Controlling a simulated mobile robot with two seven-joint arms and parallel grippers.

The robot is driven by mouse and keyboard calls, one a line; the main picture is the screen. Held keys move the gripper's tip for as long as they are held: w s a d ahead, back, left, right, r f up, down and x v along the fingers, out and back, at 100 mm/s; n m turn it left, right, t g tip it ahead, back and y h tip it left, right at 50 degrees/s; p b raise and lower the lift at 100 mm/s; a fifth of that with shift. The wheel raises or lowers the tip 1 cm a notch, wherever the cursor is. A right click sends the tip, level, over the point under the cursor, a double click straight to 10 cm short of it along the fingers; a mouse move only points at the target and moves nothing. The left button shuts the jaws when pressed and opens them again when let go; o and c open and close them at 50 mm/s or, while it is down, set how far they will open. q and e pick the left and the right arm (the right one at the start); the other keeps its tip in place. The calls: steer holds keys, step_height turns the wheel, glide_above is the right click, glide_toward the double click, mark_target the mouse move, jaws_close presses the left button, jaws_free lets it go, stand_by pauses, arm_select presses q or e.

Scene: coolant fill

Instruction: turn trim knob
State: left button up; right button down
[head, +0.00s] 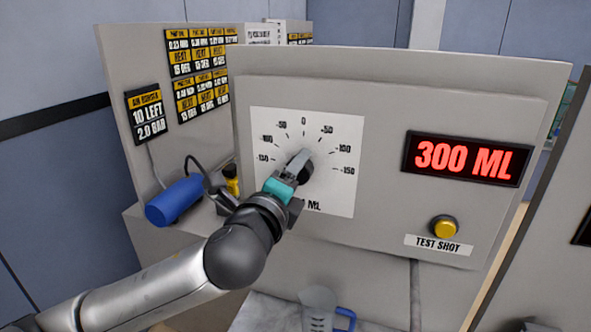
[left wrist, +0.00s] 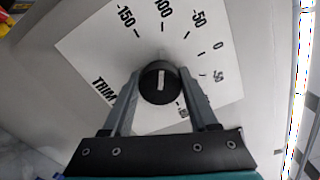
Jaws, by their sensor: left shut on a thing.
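The trim knob (left wrist: 160,82) is a round black knob with a white pointer line, at the centre of a white dial plate (head: 345,190) on the grey panel. The dial has marks from -150 through 0 to 150. My left gripper (head: 300,168) reaches up to the knob from the lower left in the head view. In the left wrist view its two fingers (left wrist: 160,95) sit on either side of the knob, shut on it. The gripper and fingers hide part of the dial's lower side. My right gripper is not in view.
A red display (head: 466,159) reads 300 ML. A yellow button (head: 444,227) sits above a TEST SHOT label (head: 438,244). A blue cylindrical tool (head: 174,200) is left of the panel. A clear jug (head: 318,308) with a blue handle stands below.

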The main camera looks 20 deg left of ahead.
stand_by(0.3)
arm_select(q)
steer(key=o, duration=1.4)
steer(key=shift+c, duration=0.2)
steer(key=shift+s, duration=0.15)
steer(key=s+p, duration=1)
steer(key=s, duration=0.5)
steer(key=shift+a, duration=0.25)
